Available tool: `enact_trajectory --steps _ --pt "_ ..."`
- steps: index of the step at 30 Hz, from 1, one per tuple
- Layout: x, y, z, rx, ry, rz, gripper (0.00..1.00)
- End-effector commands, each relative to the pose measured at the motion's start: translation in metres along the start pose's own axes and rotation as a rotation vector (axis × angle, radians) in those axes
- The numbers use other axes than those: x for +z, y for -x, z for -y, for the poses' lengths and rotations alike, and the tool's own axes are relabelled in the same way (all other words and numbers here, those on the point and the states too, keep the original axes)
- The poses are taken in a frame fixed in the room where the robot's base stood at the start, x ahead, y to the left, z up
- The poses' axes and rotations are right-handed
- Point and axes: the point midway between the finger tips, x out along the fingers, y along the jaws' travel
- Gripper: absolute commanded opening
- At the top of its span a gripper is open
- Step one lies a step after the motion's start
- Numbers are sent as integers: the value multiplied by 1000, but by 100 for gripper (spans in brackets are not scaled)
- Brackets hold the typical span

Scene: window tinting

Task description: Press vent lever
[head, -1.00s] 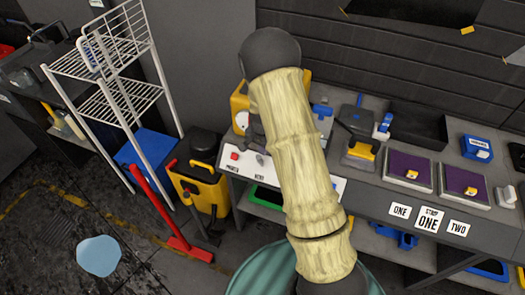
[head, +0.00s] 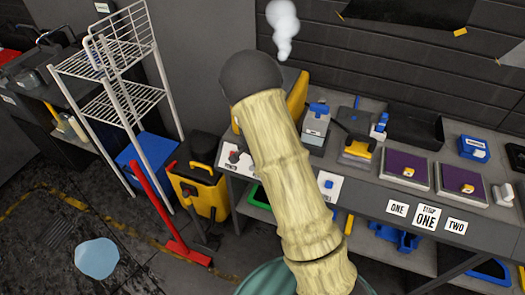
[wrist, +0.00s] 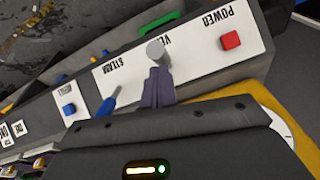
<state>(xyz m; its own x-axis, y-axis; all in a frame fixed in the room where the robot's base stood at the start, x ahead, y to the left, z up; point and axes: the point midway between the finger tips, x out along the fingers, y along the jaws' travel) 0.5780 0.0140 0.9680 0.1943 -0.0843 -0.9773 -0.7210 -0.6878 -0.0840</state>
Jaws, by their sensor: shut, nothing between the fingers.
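In the wrist view, the vent lever (wrist: 157,50) is a short grey round-ended lever on a white control panel (wrist: 200,55), beside the VENT label, which is partly covered. My gripper (wrist: 157,75) is shut and empty, its dark purple fingers pointing at the panel. The fingertips are right at the vent lever and seem to touch it; the exact contact is hard to tell. In the head view my arm hides the vent lever and my gripper. The panel's left end shows there with the red power button (head: 234,157).
A yellow machine (head: 297,97) stands behind the panel. A white steam puff (head: 284,22) hangs above it.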

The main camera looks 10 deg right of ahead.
Motion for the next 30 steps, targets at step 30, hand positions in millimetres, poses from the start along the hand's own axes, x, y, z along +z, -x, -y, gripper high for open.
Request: enact_trajectory --steps 30 --pt "46 -35 0 8 17 17 0"
